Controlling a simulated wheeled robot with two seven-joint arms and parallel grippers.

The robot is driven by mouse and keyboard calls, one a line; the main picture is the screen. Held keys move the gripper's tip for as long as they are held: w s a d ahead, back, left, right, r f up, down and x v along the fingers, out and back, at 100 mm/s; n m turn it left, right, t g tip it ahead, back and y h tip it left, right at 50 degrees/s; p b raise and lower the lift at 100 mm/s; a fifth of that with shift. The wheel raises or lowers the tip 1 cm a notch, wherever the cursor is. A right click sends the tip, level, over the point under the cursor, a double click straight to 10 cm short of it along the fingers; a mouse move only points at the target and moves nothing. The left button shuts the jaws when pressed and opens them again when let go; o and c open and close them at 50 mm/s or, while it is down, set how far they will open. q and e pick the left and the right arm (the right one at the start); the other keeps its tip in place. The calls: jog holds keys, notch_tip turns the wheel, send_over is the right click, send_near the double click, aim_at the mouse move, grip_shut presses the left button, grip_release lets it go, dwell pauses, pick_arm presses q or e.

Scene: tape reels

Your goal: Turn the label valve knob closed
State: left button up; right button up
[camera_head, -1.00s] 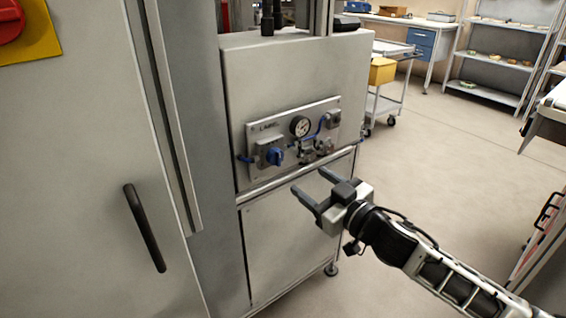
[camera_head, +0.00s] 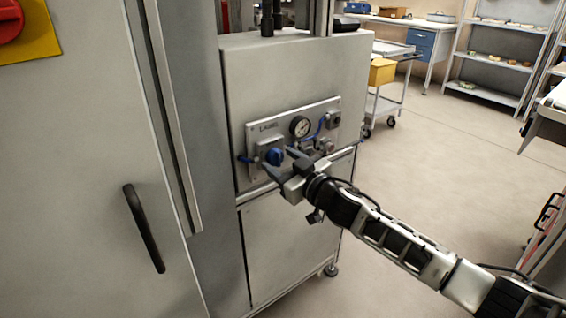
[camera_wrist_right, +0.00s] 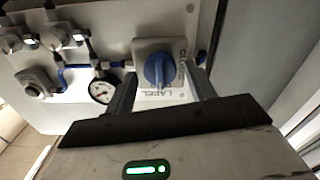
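The blue label valve knob (camera_head: 274,156) sits on a grey square plate on the panel marked LABEL (camera_head: 268,127). In the right wrist view the knob (camera_wrist_right: 158,71) shows upside down, with lettering on its plate partly hidden by a finger. My right gripper (camera_head: 277,160) is open in front of the knob. In the wrist view its two fingers (camera_wrist_right: 160,85) are spread to either side of the knob, with space between each finger and the knob. Nothing is held. I cannot tell how deep the fingertips reach. My left gripper is not in view.
A round gauge (camera_head: 300,126), blue tubing and small fittings (camera_head: 325,146) are right of the knob on the same panel. A rail (camera_head: 257,193) runs below the panel. A tall cabinet door with a black handle (camera_head: 144,229) stands at left. Open floor lies to the right.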

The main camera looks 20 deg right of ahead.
jog(key=c, duration=0.8)
jog(key=shift+o, duration=0.3)
